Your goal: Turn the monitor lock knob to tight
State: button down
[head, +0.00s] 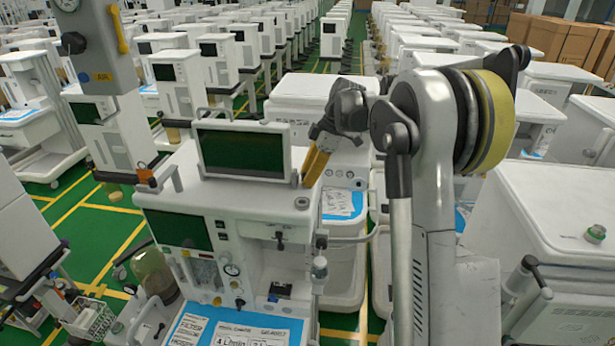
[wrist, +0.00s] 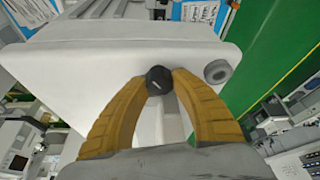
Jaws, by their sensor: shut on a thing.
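The monitor (head: 240,150) stands on top of the white cart (head: 200,205) in the head view, its screen dark green. A small dark round knob (wrist: 158,75) with a short pale mark sits between my gripper's yellow fingertips in the wrist view. My gripper (head: 306,182) reaches down to the cart top just right of the monitor, and it also shows in the wrist view (wrist: 160,84). It is shut on the knob, with one finger on each side. In the head view the fingers mostly hide the knob. I cannot read any tight or loose label.
A grey round knob or cap (wrist: 217,71) sits near the edge of the same white top, right of the fingers in the wrist view. An orange clamp-like part (head: 147,174) is at the cart's left. Many similar white carts crowd around on the green floor (head: 75,215).

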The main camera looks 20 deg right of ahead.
jog(key=shift+f+m+t+b, duration=0.2)
jog(key=shift+m+t+b, duration=0.1)
jog(key=shift+m+b, duration=0.7)
jog(key=m+t+b, duration=0.1)
jog(key=m, duration=0.1)
jog(key=shift+r+m+h, duration=0.15)
jog(key=shift+m+h, duration=0.15)
jog(key=shift+h, duration=0.1)
jog(key=c, duration=1)
grip_release()
jog(key=shift+c, duration=0.2)
jog(key=v, duration=1.2)
jog(key=shift+a+r, duration=0.1)
jog(key=shift+a, duration=0.05)
